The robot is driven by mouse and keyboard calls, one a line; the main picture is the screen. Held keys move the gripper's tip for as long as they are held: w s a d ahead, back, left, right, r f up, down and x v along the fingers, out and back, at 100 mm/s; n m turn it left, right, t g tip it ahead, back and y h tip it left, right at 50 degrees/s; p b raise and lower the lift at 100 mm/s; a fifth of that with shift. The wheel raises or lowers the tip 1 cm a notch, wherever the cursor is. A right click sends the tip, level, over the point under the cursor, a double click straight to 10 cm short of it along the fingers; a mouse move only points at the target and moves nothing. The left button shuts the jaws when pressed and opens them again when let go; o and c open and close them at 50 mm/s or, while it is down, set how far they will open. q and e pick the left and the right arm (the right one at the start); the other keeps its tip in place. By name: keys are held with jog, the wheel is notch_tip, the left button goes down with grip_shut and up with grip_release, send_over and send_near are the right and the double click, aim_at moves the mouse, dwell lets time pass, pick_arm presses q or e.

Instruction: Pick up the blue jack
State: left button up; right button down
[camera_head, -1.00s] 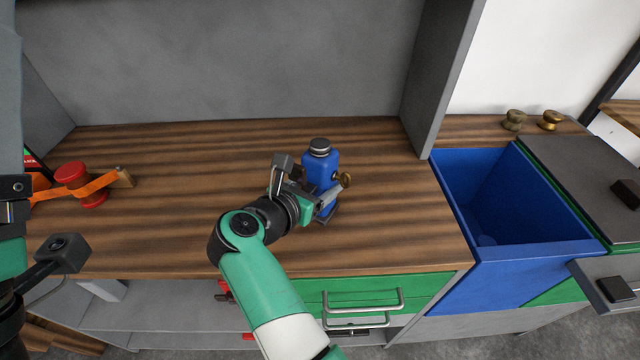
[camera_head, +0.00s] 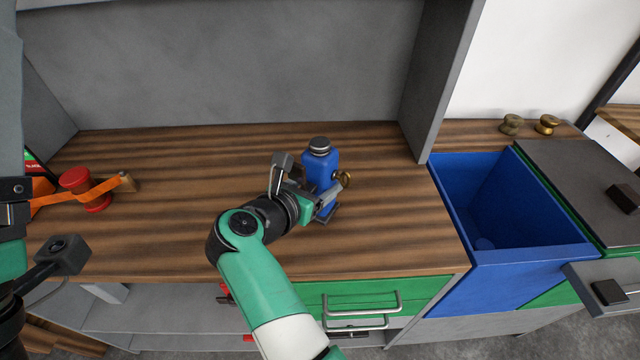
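The blue jack (camera_head: 320,167) stands upright on the wooden worktop (camera_head: 200,200), with a grey cap on top and a brass knob on its right side. My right gripper (camera_head: 318,192) is at the jack's front left side, its fingers reaching around the lower body. The jack and the gripper body partly hide the fingers, so I cannot tell whether they touch it. My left gripper (camera_head: 40,270) is at the left edge of the view, away from the jack, and only partly in view.
A red spool with an orange strap (camera_head: 85,190) lies on the worktop at the left. A blue open bin (camera_head: 530,256) is at the right. Two brass knobs (camera_head: 528,125) stand behind it. A grey upright panel (camera_head: 436,80) rises behind the jack's right. The middle worktop is clear.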

jog(key=s+r+p, duration=0.1)
jog(key=r+p, duration=0.1)
jog(key=s+r+p, duration=0.1)
jog(key=r, duration=0.1)
jog(key=s+r+p, duration=0.2)
jog(key=r, duration=0.1)
jog(key=shift+a+p, duration=0.1)
jog(key=shift+p, duration=0.2)
jog(key=p, duration=0.4)
send_near(322, 170)
jog(key=s+d, duration=0.3)
jog(key=d, duration=0.1)
jog(key=shift+w+d+r, duration=0.1)
jog(key=shift+d+r, duration=0.1)
jog(key=shift+r, duration=0.05)
